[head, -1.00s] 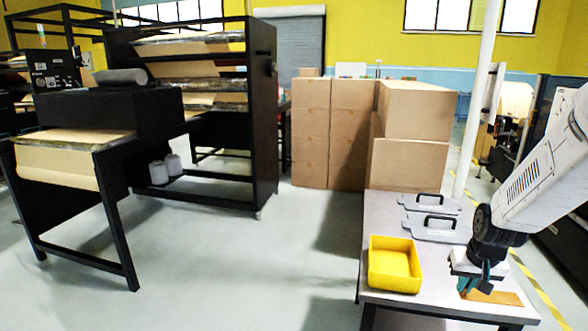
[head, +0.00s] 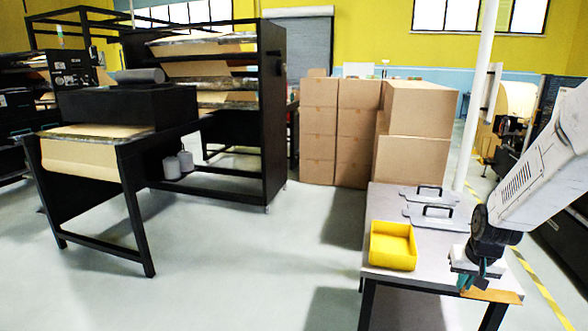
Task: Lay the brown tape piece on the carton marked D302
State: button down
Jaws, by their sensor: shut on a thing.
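My gripper (head: 478,284), with teal fingertips, is at the lower right of the head view. It is shut on the brown tape piece (head: 496,296), a flat brown strip that reaches out to the right of the fingers. The strip shows in front of the near right edge of the grey table. The gripper hides its left end. Brown cartons (head: 416,112) stand stacked behind the table, well away from my gripper. I can read no D302 marking on any of them.
The grey table (head: 440,268) holds a yellow tray (head: 393,246) and two grey plates with black handles (head: 432,213). A white pole (head: 479,100) rises behind it. A black roll rack (head: 225,120) and black bench (head: 110,140) stand left. The floor between is clear.

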jog(key=w+a+f+n, duration=0.2)
jog(key=a+f+n, duration=0.1)
jog(key=a+f, duration=0.8)
jog(key=a, duration=0.5)
jog(key=shift+w+f+y, duration=0.25)
jog(key=shift+w+y, duration=0.15)
